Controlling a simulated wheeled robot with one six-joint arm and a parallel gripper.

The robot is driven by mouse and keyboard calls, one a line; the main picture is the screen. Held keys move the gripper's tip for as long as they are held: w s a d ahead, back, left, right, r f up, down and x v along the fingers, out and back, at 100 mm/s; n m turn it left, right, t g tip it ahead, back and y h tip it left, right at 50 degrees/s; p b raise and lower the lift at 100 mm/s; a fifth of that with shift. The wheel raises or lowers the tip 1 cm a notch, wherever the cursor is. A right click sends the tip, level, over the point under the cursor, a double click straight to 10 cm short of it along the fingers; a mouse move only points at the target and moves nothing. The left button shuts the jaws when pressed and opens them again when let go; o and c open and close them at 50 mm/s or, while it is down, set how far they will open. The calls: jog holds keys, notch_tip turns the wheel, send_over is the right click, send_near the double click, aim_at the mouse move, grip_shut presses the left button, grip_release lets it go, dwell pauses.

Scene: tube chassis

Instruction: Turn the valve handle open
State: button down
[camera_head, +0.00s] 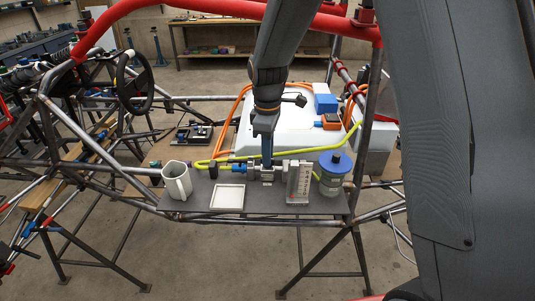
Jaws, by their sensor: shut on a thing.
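The valve (266,173) is a small metal fitting with blue parts, set near the middle of the grey shelf plate (315,208). My gripper (264,134) reaches down from above and is shut on the upper part of this handle. The fingers are small and dark here, so the exact grip and the handle's angle are hard to tell.
A grey mug (177,181) and a white square tray (228,197) stand left of the valve. A pale upright block (299,181) and a blue-lidded jar (333,174) stand close on its right. A yellow hose (225,160) runs behind. Red and bare chassis tubes surround the shelf.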

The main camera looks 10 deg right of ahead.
jog(key=shift+w+r+n, duration=0.1)
jog(key=shift+n, duration=1)
jog(key=c, duration=1.8)
grip_release()
jog(key=shift+o, duration=0.2)
notch_tip(320, 180, up, 8)
jog(key=shift+f+b, duration=0.15)
jog(key=shift+b, duration=1)
